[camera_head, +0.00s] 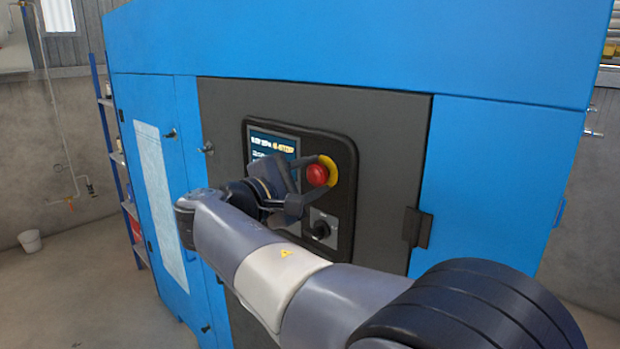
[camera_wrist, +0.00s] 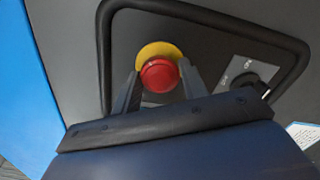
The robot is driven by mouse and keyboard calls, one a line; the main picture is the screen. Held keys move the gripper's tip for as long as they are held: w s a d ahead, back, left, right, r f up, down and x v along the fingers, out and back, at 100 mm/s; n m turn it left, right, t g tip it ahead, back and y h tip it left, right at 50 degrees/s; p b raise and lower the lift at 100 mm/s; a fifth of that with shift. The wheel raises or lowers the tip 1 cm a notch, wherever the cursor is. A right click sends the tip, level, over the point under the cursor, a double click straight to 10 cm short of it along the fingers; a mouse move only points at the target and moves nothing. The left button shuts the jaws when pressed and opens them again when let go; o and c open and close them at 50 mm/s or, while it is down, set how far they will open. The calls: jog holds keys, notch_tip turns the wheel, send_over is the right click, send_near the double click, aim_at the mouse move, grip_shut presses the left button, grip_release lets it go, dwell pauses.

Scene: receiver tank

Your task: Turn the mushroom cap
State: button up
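The mushroom cap (camera_head: 317,174) is a red round button on a yellow backing plate (camera_head: 331,170), on the black control panel of a blue machine. In the wrist view the red cap (camera_wrist: 159,75) sits between the two fingers of my gripper (camera_wrist: 160,84), with the yellow plate (camera_wrist: 158,50) behind it. The fingers are apart, one at each side of the cap. A narrow gap seems to show beside the cap; contact cannot be made out. In the head view my gripper (camera_head: 309,178) reaches the cap from the left and below.
A black rotary switch (camera_head: 321,229) on a grey plate sits below the cap. A lit screen (camera_head: 272,146) is left of it, partly hidden by my wrist. The raised panel rim (camera_head: 352,165) surrounds them. A door latch (camera_head: 417,228) is at the right.

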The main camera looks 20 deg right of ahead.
jog(key=o, duration=0.4)
jog(key=v, duration=1)
jog(key=shift+s+a, duration=0.15)
jog(key=shift+a, duration=0.2)
jog(key=shift+d, duration=0.15)
jog(key=x, duration=1)
jog(key=shift+d, duration=0.25)
jog(key=shift+a, duration=0.1)
